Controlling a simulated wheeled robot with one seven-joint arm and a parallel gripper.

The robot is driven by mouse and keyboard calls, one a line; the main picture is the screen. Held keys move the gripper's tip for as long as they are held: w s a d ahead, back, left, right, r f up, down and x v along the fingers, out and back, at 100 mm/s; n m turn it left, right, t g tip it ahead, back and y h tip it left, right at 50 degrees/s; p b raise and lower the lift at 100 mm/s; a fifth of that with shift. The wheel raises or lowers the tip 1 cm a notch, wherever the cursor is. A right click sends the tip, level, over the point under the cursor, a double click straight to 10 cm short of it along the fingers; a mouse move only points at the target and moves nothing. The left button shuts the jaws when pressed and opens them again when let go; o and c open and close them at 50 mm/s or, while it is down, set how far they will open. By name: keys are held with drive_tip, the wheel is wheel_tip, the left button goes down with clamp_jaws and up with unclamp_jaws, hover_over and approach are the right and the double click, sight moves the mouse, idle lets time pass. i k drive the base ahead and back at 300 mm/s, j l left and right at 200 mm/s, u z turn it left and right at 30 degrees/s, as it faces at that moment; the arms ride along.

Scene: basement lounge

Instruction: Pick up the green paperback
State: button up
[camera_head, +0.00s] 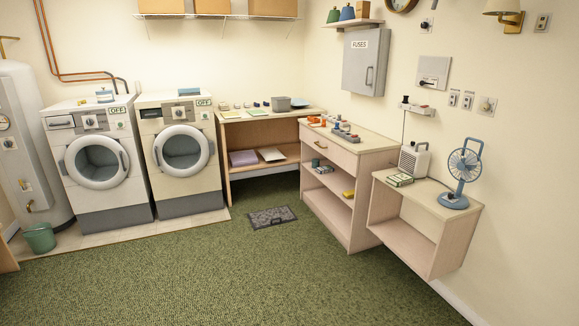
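A small flat item with a green and pale cover (400,180), which looks like the green paperback, lies on top of the small open cabinet (430,192) at the right. It lies in front of a cream boxy appliance (414,160) and left of a blue desk fan (461,172). It is too small to read its cover. My gripper is not in view.
A wooden counter with a drawer (347,146) stands left of the small cabinet, with several small items on top. Two white laundry machines (92,160) stand at the back left. A dark mat (272,217) lies on the green carpet (220,275), which is otherwise clear.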

sight(403, 179)
drive_tip(key=i+u, duration=0.2)
drive_tip(key=i, duration=1.7)
drive_tip(key=i+z, duration=0.1)
drive_tip(key=i, duration=0.4)
drive_tip(key=i+j+z, duration=0.15)
drive_tip(key=i, duration=0.3)
drive_tip(key=i+z, duration=0.1)
drive_tip(key=i, duration=0.4)
drive_tip(key=i+j+z, duration=0.1)
drive_tip(key=i, duration=0.35)
drive_tip(key=i+j+z, duration=0.5)
drive_tip(key=i, duration=0.15)
